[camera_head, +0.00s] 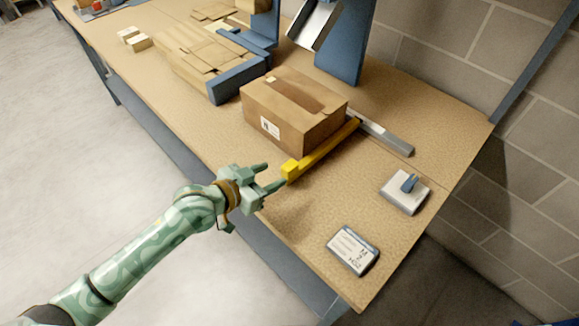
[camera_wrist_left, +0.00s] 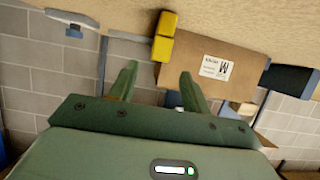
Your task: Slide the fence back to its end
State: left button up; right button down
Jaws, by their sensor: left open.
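The yellow fence (camera_head: 325,148) lies across the workbench along the right side of a brown cardboard box. Its near end is a raised yellow block, which also shows in the left wrist view (camera_wrist_left: 164,37). Its far end meets a grey metal rail (camera_head: 384,133). The box (camera_head: 291,108) is closed, with a white label on its front, and sits against or very close to the fence. My left gripper (camera_head: 270,177) is open and empty, just left of the fence's near end. In the left wrist view its fingers (camera_wrist_left: 158,85) point towards the yellow block, apart from it. My right gripper is not in view.
A white device with a blue lever (camera_head: 405,191) and a labelled scale-like unit (camera_head: 353,249) stand on the bench (camera_head: 300,225) to the right. Flat cardboard (camera_head: 195,50) and a blue frame (camera_head: 238,80) lie beyond the box. Bare bench lies right of the fence.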

aim_at(284, 169)
pick_arm(q)
jog(key=b+x, duration=0.1)
jog(key=x, duration=0.6)
jog(key=shift+b, duration=0.4)
jog(key=shift+w+d+f, duration=0.15)
jog(key=shift+w+d, duration=0.2)
jog(key=shift+d, duration=0.05)
grip_shut()
jog(key=s+d+p, duration=0.3)
jog(key=s+p, duration=0.1)
jog(key=shift+d+r, duration=0.4)
jog(key=s+d+p, duration=0.1)
jog(key=s+d, duration=0.2)
jog(key=s+d+p, duration=0.1)
jog(key=s+d, duration=0.1)
jog(key=shift+d+f+p, duration=0.1)
jog(key=shift+f+p, duration=0.15)
jog(key=shift+p, duration=0.1)
jog(key=shift+s+d+f, duration=0.1)
jog(key=shift+s+f, duration=0.05)
jog(key=shift+f, duration=0.05)
